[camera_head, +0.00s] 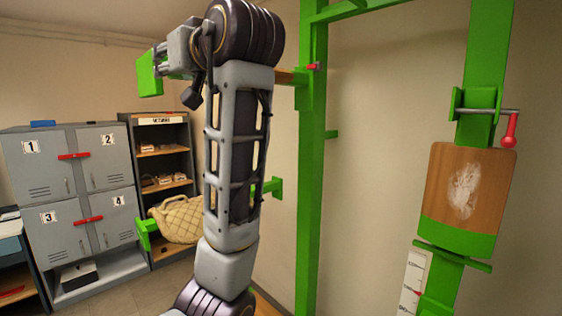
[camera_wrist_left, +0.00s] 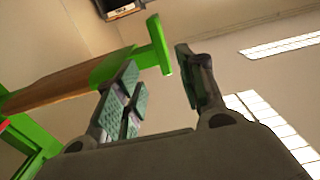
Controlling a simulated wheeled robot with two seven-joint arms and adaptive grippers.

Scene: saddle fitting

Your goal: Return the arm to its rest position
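My arm (camera_head: 235,150) rises through the middle of the head view and bends left at the top. Its left gripper (camera_wrist_left: 158,62) shows in the left wrist view with its two fingers apart and nothing visible between them. In the head view the gripper is at the upper left, near the green end piece (camera_head: 150,74) of an upper rail, and its fingers are partly hard to make out. The rail's wooden bar (camera_wrist_left: 55,90) and green end also show beyond the fingers in the wrist view. Whether the fingers touch the rail cannot be told. My right gripper is out of view.
A tan quilted saddle-like item (camera_head: 177,222) hangs on a lower green rack, partly behind my arm. A green post (camera_head: 312,180) stands close right of the arm. Grey lockers (camera_head: 40,165) and a shelf unit (camera_head: 160,135) stand left. A wooden panel (camera_head: 440,185) with a red-handled crank (camera_head: 510,130) is right.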

